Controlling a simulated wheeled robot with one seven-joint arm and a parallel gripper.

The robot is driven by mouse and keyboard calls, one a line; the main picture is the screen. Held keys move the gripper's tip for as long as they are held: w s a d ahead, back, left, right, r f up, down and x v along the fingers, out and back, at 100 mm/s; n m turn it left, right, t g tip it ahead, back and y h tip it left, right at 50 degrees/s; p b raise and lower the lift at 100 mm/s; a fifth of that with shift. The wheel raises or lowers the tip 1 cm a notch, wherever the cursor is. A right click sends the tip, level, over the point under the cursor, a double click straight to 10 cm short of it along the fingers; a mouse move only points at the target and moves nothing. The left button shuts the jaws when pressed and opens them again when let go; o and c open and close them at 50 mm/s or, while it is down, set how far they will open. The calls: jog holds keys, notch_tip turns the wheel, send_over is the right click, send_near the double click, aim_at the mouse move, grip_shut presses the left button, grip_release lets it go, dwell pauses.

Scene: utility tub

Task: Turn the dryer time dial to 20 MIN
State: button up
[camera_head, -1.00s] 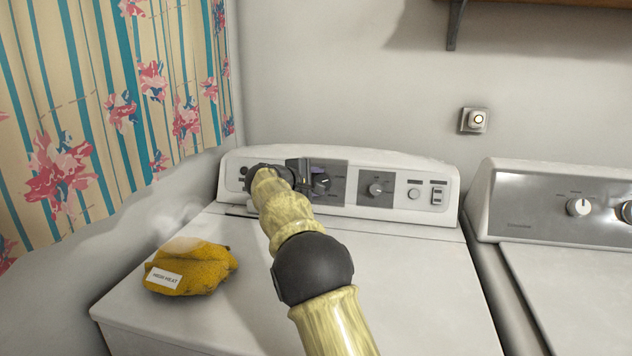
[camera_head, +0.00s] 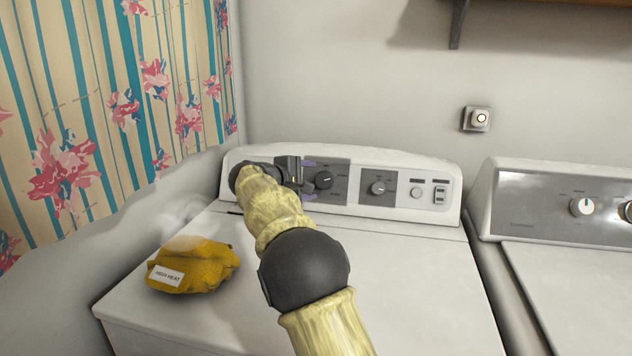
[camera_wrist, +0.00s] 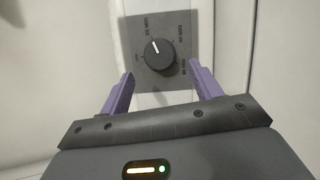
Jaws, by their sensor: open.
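The dryer's dark round dial (camera_head: 324,180) sits on a grey panel on the dryer's back console. In the wrist view the dial (camera_wrist: 157,53) has a white pointer mark aimed up and slightly left. Small labels ring it, too blurred to read surely. My gripper (camera_head: 312,179) is open and empty, close to this dial on its left in the head view. In the wrist view its two purple fingers (camera_wrist: 160,70) stand on either side of the dial's lower edge, with gaps between them and the knob. A second, smaller dial (camera_head: 377,188) sits to the right.
A yellow cloth bundle (camera_head: 193,267) with a white tag lies on the dryer top (camera_head: 400,270) at left. A washer (camera_head: 570,205) stands right of the dryer. A patterned curtain (camera_head: 100,110) hangs at left. The dryer top's right side is clear.

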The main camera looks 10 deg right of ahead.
jog(key=v, duration=1.2)
jog(key=shift+p, duration=0.4)
jog(key=shift+s+a, duration=0.15)
notch_tip(320, 180, up, 22)
jog(key=p, duration=2.2)
